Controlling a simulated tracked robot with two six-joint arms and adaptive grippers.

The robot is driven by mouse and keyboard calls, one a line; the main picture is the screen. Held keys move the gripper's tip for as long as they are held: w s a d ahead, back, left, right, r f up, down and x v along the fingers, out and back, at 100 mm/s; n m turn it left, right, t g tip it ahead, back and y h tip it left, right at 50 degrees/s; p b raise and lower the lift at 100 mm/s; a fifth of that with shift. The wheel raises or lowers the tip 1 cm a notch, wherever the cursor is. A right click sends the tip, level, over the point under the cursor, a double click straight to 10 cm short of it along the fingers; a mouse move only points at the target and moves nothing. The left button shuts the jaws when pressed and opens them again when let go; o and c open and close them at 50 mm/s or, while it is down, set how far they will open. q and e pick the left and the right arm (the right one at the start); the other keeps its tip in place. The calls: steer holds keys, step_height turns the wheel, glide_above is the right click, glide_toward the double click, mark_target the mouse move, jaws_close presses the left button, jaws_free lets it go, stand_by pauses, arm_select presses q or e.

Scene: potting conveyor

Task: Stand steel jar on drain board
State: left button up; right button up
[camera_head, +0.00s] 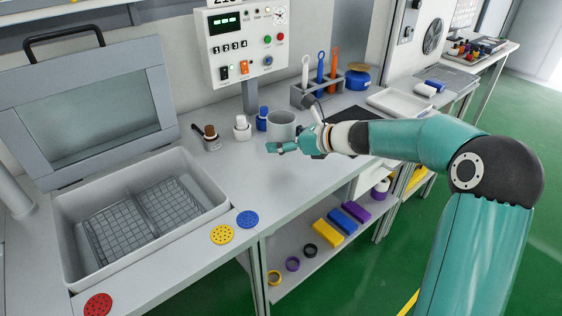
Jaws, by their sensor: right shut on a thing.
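A plain grey cylindrical jar (281,128), which looks like the steel jar, stands upright at the middle of the grey worktop, near the panel post. My right gripper (290,131) reaches it from the right, with one finger in front and one behind, and is shut on it. Whether the jar's base touches the worktop is hard to tell. No drain board is clearly identifiable; a dark flat mat (356,112) lies behind my right forearm, partly hidden. My left gripper is not in view.
Left of the jar stand a blue bottle (262,119), a white bottle (242,129) and a brown-topped jar (212,139). A tool rack (317,92) is behind. A lidded basin (72,246) with wire baskets is at left. A white tray (399,104) lies at right.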

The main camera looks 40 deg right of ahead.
mark_target(284, 167)
steer(key=shift+f+b, duration=0.85)
steer(key=shift+f, duration=1.95)
steer(key=shift+f, duration=0.1)
steer(key=o, duration=1.5)
steer(key=shift+s+d+r, duration=0.15)
steer(key=shift+s+r, duration=0.05)
steer(key=shift+s, duration=0.1)
steer(key=v, duration=1.1)
steer(key=shift+s, duration=0.2)
